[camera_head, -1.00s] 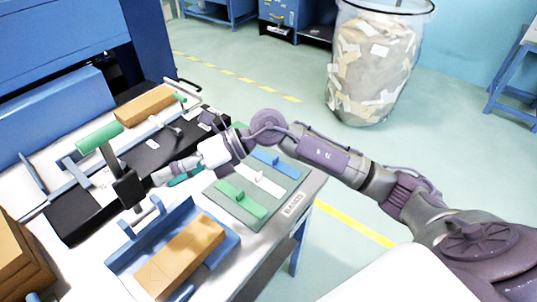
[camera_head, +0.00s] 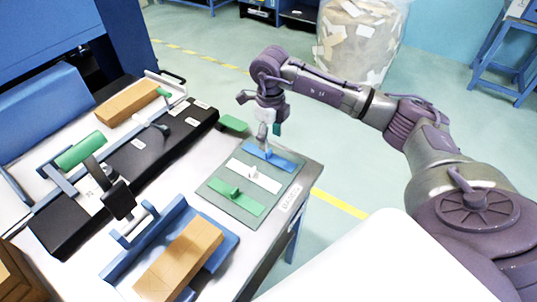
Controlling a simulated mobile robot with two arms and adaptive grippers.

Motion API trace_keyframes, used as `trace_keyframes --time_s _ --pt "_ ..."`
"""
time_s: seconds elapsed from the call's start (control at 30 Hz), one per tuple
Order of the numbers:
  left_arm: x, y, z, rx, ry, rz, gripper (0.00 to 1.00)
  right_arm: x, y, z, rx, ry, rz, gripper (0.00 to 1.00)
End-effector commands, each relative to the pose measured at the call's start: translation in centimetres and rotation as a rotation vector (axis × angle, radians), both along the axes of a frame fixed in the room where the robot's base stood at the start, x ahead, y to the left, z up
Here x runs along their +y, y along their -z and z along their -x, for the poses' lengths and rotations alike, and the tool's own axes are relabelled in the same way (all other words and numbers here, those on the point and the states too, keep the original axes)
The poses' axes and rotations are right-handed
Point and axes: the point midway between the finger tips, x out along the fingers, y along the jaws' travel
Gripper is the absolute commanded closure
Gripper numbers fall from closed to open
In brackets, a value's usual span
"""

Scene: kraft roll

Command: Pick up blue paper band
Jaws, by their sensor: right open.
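The blue paper band (camera_head: 281,161) lies flat on a grey-green mat (camera_head: 229,208) marked BANDS, at its far edge. A white band (camera_head: 262,180) and a green band (camera_head: 238,201) lie on the same mat, nearer. My right gripper (camera_head: 266,140) points down just above the left half of the blue band. It is open, and I see nothing held in it. Its fingertips hide part of the band, and whether they touch it is hard to tell. My left gripper does not show.
A blue cradle (camera_head: 222,249) holding a brown kraft bundle (camera_head: 182,258) stands near the front. A black device with a green handle (camera_head: 80,150) is at left. A brown block (camera_head: 126,103) lies farther back. A clear bin of paper (camera_head: 355,40) stands on the floor behind.

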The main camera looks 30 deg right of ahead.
Motion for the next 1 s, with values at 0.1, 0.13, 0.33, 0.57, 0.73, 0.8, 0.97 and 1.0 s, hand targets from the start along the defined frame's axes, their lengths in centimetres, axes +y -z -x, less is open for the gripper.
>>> trace_keyframes --time_s 0.1,0.13,0.33,0.57,0.73,0.8,0.97,1.0 --pt "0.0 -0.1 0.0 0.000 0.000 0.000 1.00 0.0 0.8 0.0 0.001 0.000 0.000 0.42" --pt "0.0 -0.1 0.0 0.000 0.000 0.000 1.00 0.0 1.0 0.0 0.001 0.000 0.000 0.42" --pt "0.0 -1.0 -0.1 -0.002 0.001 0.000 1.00 0.1 3.5 -0.5 0.004 0.000 -0.002 0.42" --pt "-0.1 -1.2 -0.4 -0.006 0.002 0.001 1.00 0.0 5.9 -0.6 0.000 -0.001 -0.001 0.42" --pt "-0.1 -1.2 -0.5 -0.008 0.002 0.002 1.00 0.0 6.1 -0.6 -0.001 -0.001 -0.001 0.42" --pt "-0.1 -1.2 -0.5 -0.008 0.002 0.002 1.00 0.0 6.1 -0.6 -0.001 -0.001 -0.001 0.43" --pt "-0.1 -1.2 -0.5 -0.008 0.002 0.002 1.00 0.0 6.1 -0.6 -0.001 -0.001 -0.001 0.70" --pt "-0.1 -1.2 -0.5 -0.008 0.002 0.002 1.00 0.0 6.0 -0.6 -0.001 -0.001 -0.001 0.77"
